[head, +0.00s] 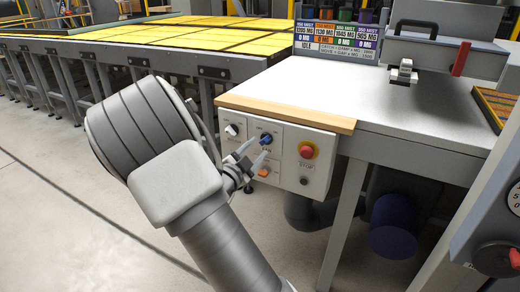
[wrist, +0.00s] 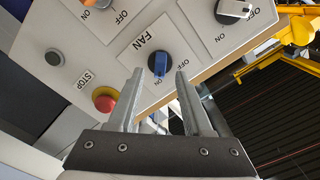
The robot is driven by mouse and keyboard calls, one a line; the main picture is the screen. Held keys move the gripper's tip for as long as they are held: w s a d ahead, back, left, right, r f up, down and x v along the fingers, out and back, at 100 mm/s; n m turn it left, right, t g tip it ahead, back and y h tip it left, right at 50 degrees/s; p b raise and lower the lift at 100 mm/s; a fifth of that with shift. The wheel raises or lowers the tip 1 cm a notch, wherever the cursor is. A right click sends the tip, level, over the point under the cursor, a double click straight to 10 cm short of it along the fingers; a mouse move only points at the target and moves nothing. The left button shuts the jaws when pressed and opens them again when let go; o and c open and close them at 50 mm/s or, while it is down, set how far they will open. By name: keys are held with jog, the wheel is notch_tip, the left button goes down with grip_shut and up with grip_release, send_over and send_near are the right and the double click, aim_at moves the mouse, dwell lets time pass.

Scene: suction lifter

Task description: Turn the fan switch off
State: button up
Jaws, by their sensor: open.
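The fan switch is a dark round knob with a blue handle (head: 266,138) on the control panel's front, under a FAN label. In the wrist view the blue handle (wrist: 160,66) lies between my two fingertips and runs roughly up and down the picture. Lettering beside the knob is partly hidden by my fingers. My gripper (head: 254,153) is open in front of the panel, and in the wrist view its fingers (wrist: 159,76) stand either side of the handle with gaps. Whether the fingertips reach the handle's depth I cannot tell.
A red stop button (head: 307,151) sits right of the fan switch. A white-handled switch (head: 232,130) is left of it and an orange switch (head: 264,172) below. A wooden edge strip (head: 285,107) overhangs the panel. The suction lifter (head: 405,70) rests on the table above.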

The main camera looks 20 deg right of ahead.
aim_at(265, 141)
jog(key=shift+x, duration=1.45)
jog(key=shift+c, duration=0.3)
grip_shut()
